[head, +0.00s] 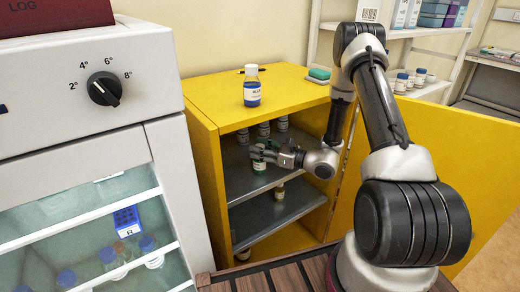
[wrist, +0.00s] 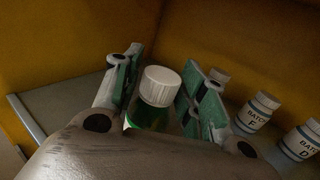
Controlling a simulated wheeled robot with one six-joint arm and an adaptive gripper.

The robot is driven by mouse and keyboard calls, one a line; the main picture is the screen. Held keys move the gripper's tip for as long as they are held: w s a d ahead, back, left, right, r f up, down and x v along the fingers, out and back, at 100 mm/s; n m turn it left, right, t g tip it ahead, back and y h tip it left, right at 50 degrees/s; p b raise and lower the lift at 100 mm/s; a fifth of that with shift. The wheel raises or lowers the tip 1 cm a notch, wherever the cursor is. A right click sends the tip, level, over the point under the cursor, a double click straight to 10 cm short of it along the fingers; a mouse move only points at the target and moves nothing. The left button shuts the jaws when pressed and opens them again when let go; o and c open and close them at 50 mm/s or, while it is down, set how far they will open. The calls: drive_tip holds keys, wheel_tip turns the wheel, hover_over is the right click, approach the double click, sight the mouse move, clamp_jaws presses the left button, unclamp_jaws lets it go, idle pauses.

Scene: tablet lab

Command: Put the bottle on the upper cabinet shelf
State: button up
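A small bottle with a white cap (wrist: 161,86) and a green body stands between the fingers of my gripper (wrist: 160,92) in the wrist view. The two green-padded fingers flank it closely and appear shut on it. In the head view the same bottle (head: 260,164) shows at the tip of my gripper (head: 264,156), inside the open yellow cabinet (head: 208,150). It is at the upper cabinet shelf (head: 236,182); whether its base touches the shelf is hidden.
Bottles labelled BATCH (wrist: 257,113) stand close to the right of my gripper on the shelf. A lower shelf (head: 262,222) holds another bottle. The open cabinet door (head: 455,135) is at right.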

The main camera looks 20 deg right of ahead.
drive_tip(key=shift+o, duration=0.5)
drive_tip(key=shift+s+d, duration=0.15)
drive_tip(key=shift+d, duration=0.05)
drive_tip(key=v, duration=1.1)
drive_tip(key=s+a+r+n+g+h, duration=0.1)
drive_tip(key=s+a+r+n+g, duration=0.2)
drive_tip(key=s+r+n+g, duration=0.4)
drive_tip(key=s+a+r+n+g+h, duration=0.1)
drive_tip(key=s+a+r+n+g, duration=0.3)
drive_tip(key=s+r+n, duration=0.45)
drive_tip(key=s+d+r+n+t+h, duration=0.3)
drive_tip(key=s+d+r+n+h, duration=0.7)
drive_tip(key=d+r+h, duration=0.1)
drive_tip(key=shift+s+d+t+h, duration=0.3)
drive_tip(key=shift+d+t+h, duration=0.1)
drive_tip(key=shift+d, duration=0.4)
drive_tip(key=shift+r+n, duration=0.1)
drive_tip(key=shift+n, duration=0.15)
